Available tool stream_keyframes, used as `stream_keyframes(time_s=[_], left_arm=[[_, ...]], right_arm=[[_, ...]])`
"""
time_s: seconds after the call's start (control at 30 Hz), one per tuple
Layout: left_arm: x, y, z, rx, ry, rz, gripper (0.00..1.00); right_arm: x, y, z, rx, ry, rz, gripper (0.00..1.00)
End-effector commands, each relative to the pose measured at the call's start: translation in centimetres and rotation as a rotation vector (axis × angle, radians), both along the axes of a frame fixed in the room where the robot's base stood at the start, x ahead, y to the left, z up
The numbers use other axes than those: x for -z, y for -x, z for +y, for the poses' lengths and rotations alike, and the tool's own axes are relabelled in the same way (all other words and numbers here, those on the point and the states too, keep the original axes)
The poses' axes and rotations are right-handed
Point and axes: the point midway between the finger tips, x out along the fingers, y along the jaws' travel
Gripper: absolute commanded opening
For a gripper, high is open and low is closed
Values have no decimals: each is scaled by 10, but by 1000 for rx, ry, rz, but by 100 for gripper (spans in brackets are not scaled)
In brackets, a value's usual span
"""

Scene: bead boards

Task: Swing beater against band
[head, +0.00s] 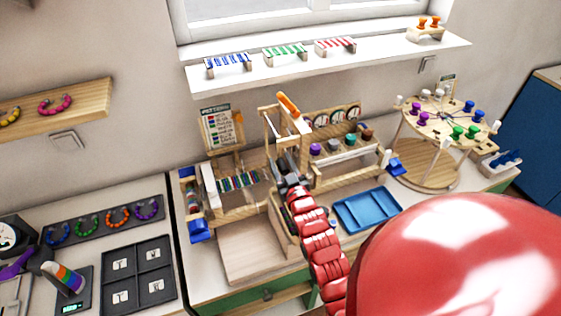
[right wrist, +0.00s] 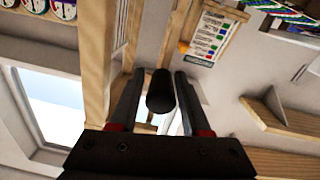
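A wooden loom (head: 222,205) stands on the white worktop, with a multicoloured band (head: 240,181) in its left half. An upright wooden frame (head: 268,122) with an orange bar (head: 288,104) rises beside the band; it looks like the beater. My right gripper (head: 281,160) is at this frame, right of the band. In the right wrist view, a black cylinder (right wrist: 160,92) points back between the two fingers of my right gripper (right wrist: 160,76). It is close to both fingertips; whether they press on it is unclear. My left gripper is not in view.
A pattern card (head: 222,128) stands behind the band. Coloured spools (head: 333,145) and dials are to the right. A blue tray (head: 367,208) and a round peg table (head: 440,118) stand farther right. A dark tray (head: 137,275) lies at left. A shelf (head: 330,62) is above.

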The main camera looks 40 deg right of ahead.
Motion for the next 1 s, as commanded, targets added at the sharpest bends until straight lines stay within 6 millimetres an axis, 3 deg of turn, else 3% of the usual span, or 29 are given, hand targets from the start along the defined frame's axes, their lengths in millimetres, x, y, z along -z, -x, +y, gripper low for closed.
stream_keyframes(time_s=[0.03, 0.23, 1.0], left_arm=[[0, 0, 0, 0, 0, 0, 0], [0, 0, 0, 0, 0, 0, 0], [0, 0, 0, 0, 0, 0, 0]], right_arm=[[0, 0, 0, 0, 0, 0, 37], [0, 0, 0, 0, 0, 0, 1], [0, 0, 0, 0, 0, 0, 0]])
